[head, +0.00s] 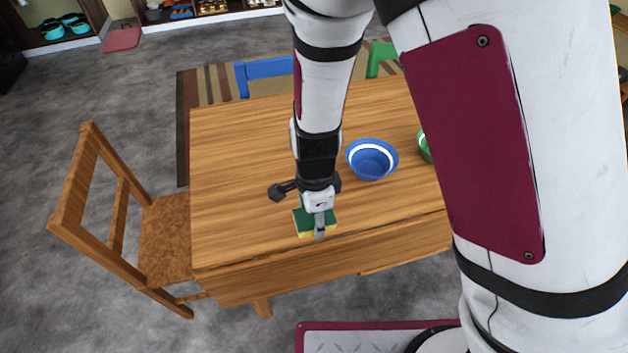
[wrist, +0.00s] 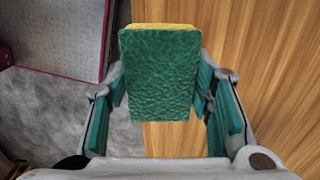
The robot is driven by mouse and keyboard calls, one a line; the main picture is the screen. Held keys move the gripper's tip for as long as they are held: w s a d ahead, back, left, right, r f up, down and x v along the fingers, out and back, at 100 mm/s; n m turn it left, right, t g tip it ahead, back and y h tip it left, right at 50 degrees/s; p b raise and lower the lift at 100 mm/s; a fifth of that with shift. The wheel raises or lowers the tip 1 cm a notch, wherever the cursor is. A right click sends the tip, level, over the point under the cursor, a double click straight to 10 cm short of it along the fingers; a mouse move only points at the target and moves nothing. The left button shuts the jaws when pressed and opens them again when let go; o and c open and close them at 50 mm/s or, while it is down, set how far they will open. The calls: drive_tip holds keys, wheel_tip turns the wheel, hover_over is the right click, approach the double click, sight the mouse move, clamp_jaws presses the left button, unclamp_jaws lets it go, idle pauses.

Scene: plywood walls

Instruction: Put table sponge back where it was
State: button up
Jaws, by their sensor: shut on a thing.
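The sponge (head: 302,221), green with a yellow layer, is at the near edge of the wooden table (head: 235,180). In the wrist view the sponge (wrist: 160,75) fills the middle, its green face toward the camera and a yellow strip along its top. My gripper (head: 319,233) points down over the near edge and is shut on the sponge. In the wrist view its teal finger pads (wrist: 163,88) are on either side of the sponge. I cannot tell whether the sponge touches the tabletop.
A blue bowl (head: 371,160) stands right of my gripper, with a green bowl (head: 424,147) partly hidden by my arm. A dark object (head: 281,190) lies behind my gripper. A wooden chair (head: 105,190) stands at the left. The table's left part is clear.

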drive_tip(key=w, duration=0.5)
drive_tip(key=w+f, duration=0.1)
drive_tip(key=w, duration=0.2)
drive_tip(key=shift+w+a, duration=0.15)
drive_tip(key=shift+a, duration=0.25)
drive_tip(key=shift+f+b, duration=0.35)
drive_tip(key=shift+f, duration=1.3)
drive_tip(key=shift+f, duration=0.15)
drive_tip(key=o, duration=1.1)
